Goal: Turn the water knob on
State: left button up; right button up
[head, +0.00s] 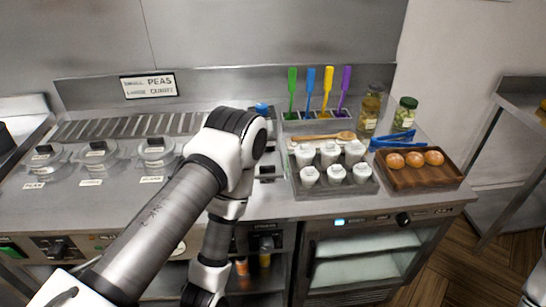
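Several knobs show, and I cannot tell which one is the water knob. A black knob (403,219) is on the front panel at the right, beside a small lit display. Another dark knob (56,247) is on the front panel at the far left. My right gripper is out of view.
Lidded round pots (97,152) are set in the counter at left. A tray of white cups (335,181), a wooden tray of buns (405,177), blue tongs (392,140) and jars (405,113) stand at right. A glass-fronted cabinet (362,258) is below.

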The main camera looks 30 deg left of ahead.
aim_at(262, 108)
jog(key=u, duration=0.9)
